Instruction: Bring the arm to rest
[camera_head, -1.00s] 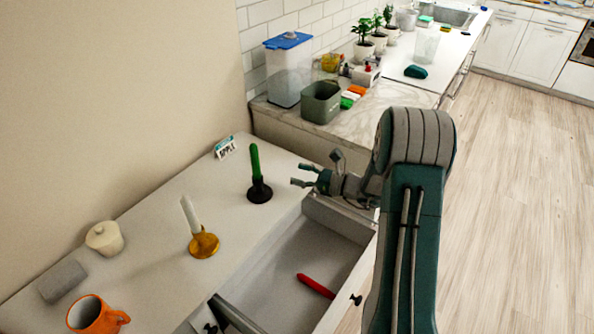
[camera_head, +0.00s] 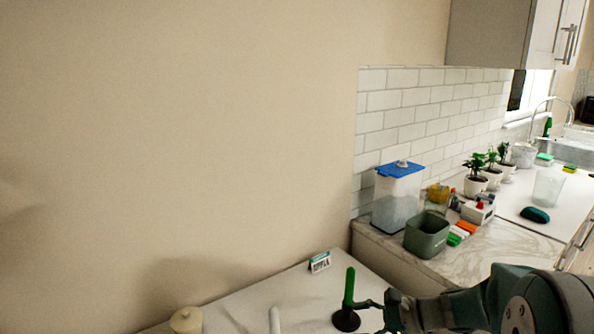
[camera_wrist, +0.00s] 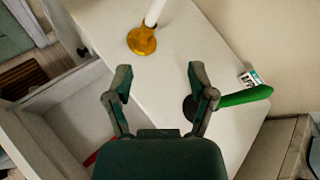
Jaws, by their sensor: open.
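My gripper (camera_wrist: 160,85) is open, with nothing between its fingers. In the head view my gripper (camera_head: 374,317) is low in the picture, at the right of the green candle (camera_head: 349,286) in its dark holder (camera_head: 346,320). The wrist view shows the green candle (camera_wrist: 246,96) just right of the right finger, partly behind it. My arm runs off toward the bottom right of the head view.
A white candle in a gold holder (camera_wrist: 142,41) stands on the white cabinet top (camera_wrist: 195,40). An open drawer (camera_wrist: 65,118) lies to the left in the wrist view. A grey-green bin (camera_head: 427,236) and blue-lidded container (camera_head: 397,199) stand on the counter behind.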

